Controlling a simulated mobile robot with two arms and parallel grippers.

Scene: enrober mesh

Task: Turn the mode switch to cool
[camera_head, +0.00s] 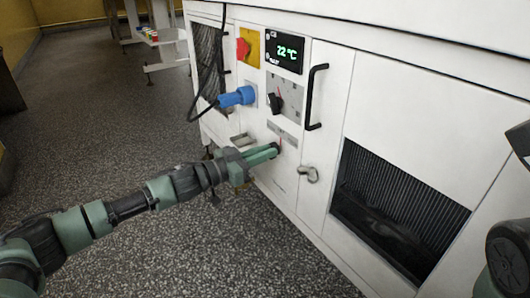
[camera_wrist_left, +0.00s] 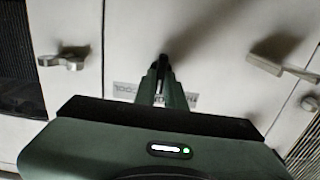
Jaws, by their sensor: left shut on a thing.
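My left gripper (camera_head: 276,150) reaches the lower part of the white cabinet's control column in the head view. In the left wrist view the gripper (camera_wrist_left: 162,72) is shut on a small dark part, apparently the mode switch (camera_wrist_left: 163,60), whose body is mostly hidden by the fingers. A label (camera_wrist_left: 125,90) behind the fingers seems to read COOL upside down; the lettering on the other side is mostly covered. Which way the switch points cannot be told.
Above are a black rotary knob (camera_head: 275,103), a blue plug (camera_head: 237,97) with a cable, a red switch on yellow (camera_head: 247,47) and a display (camera_head: 285,51) reading 22 °C. A black handle (camera_head: 315,97) and a metal latch (camera_head: 309,173) stick out to the right.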

